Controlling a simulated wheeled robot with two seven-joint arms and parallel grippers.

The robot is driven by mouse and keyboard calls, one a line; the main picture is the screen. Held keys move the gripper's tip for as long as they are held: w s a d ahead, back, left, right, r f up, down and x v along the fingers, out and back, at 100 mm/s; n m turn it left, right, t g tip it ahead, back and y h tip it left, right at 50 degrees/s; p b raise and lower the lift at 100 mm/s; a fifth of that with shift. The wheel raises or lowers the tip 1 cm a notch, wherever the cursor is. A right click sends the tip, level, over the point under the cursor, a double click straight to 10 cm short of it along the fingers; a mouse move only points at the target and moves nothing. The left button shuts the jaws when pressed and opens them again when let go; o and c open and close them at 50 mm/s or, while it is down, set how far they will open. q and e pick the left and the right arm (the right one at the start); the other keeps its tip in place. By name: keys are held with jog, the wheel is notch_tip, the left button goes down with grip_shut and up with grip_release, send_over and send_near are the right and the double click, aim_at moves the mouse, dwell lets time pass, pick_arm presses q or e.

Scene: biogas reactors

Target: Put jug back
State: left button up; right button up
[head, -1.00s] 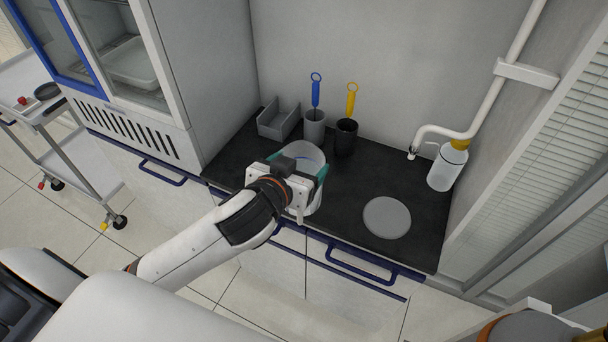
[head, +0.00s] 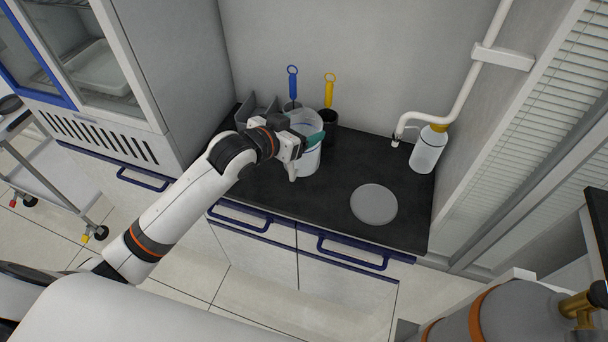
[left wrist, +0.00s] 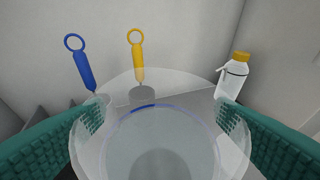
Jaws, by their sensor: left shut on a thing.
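The jug (head: 308,160) is a clear, whitish open vessel over the black counter, behind and left of a round grey disc (head: 374,204). My left gripper (head: 301,140) is shut on it, coming from the left. In the left wrist view the jug (left wrist: 160,145) fills the lower middle, between the two teal fingers, and looks upright. Its inside looks empty, with a blue line near the rim. The gripper hides part of its side. I cannot tell whether its base touches the counter. My right gripper is not in view.
Behind the jug stand a black cup (head: 329,120) with a yellow-handled brush (head: 330,88), a blue-handled brush (head: 292,82) and a grey bin (head: 262,108). A yellow-capped bottle (head: 428,150) stands at right below a white pipe (head: 462,105). The counter around the disc is clear.

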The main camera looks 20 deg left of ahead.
aim_at(308, 131)
pick_arm(q)
jog(key=w, duration=0.1)
jog(key=w+r, duration=0.1)
jog(key=shift+w+r+m+h, duration=0.15)
jog(key=shift+w+m+h, duration=0.15)
jog(key=shift+m+h, duration=0.1)
jog(key=shift+w+f, duration=0.2)
notch_tip(308, 131, down, 5)
jog(key=shift+f+p, duration=0.1)
jog(key=shift+p, duration=0.45)
notch_tip(308, 131, down, 4)
jog(key=shift+r, duration=0.2)
jog(key=shift+f, duration=0.3)
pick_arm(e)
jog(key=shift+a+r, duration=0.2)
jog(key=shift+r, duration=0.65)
pick_arm(q)
jog(key=shift+f, duration=0.1)
jog(key=o, duration=2)
jog(key=shift+s+f, duration=0.1)
jog(key=shift+f, duration=0.05)
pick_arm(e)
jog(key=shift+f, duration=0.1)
